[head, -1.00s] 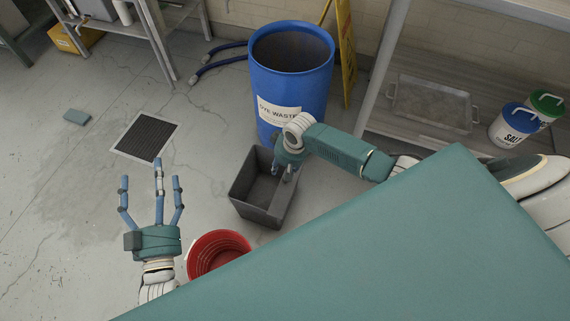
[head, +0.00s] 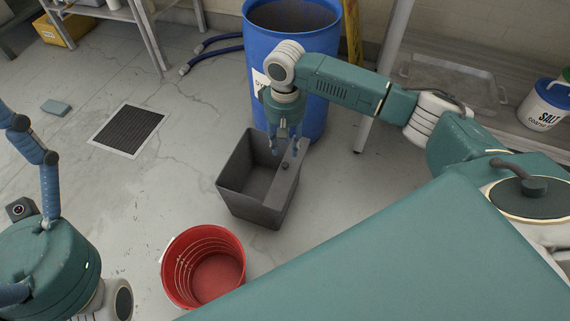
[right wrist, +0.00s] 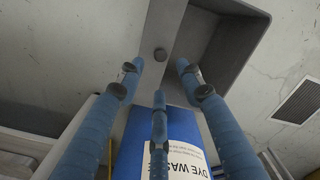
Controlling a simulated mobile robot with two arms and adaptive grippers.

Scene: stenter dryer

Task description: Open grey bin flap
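The grey bin (head: 232,203) stands on the floor in front of the blue barrel. Its left part is an open hollow. A grey flap panel with a small dark knob (head: 285,165) runs along its right side; I cannot tell the flap's exact tilt. My right gripper (head: 286,146) is open and empty, pointing down just above the panel's far end.
A red bucket (head: 204,268) stands to the near left of the bin. The blue barrel (head: 292,75) is right behind the bin. A floor drain (head: 128,130) lies to the left. A shelf with a salt bucket (head: 545,104) is at the right. The floor left of the bin is clear.

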